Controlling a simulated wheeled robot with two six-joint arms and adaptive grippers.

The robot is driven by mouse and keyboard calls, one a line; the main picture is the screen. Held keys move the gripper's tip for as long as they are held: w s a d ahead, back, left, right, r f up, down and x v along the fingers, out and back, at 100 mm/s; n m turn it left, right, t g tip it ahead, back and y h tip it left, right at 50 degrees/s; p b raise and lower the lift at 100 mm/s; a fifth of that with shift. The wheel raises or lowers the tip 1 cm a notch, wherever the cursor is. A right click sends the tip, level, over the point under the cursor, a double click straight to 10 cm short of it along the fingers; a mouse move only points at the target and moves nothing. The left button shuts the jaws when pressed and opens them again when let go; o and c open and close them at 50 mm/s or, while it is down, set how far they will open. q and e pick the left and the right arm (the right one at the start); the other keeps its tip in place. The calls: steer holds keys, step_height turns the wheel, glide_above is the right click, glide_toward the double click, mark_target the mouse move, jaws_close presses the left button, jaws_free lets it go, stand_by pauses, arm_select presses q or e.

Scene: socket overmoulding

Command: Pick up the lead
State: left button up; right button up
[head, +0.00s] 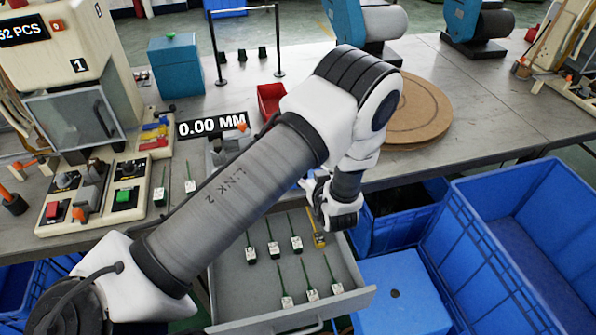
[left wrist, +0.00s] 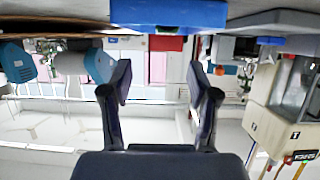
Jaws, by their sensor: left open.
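Several leads, each a small white block with a thin dark green stem, lie in two rows in the open grey drawer (head: 237,312). One is the front-left lead (head: 287,300); another is the back-left lead (head: 250,252). Two similar green-stemmed pieces (head: 190,184) stand on the bench beside the control panel. My left gripper (head: 316,190) is above the drawer's back right part, near the bench edge, apart from the leads. Its fingers also show in the left wrist view (left wrist: 161,90), spread with nothing between them. My left arm hides part of the bench and drawer.
A yellow item (head: 318,240) lies in the drawer near the gripper. Blue crates (head: 520,240) stand to the right. On the bench are a red bin (head: 270,100), a round wooden board (head: 420,110) and a 0.00 MM display (head: 212,124).

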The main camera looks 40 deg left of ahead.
arm_select(q)
steer(key=x, duration=0.5)
steer(key=s+f+x, duration=0.1)
steer(key=x, duration=0.2)
steer(key=shift+w+a+f+p, duration=0.2)
steer(key=shift+p, duration=0.15)
steer(key=shift+w+a+f, duration=0.25)
steer(key=shift+s+d+r, duration=0.1)
steer(key=shift+d, duration=0.05)
steer(key=c, duration=0.6)
jaws_close()
arm_select(e)
steer(key=shift+w+a+f, duration=0.1)
steer(key=shift+a+f, duration=0.1)
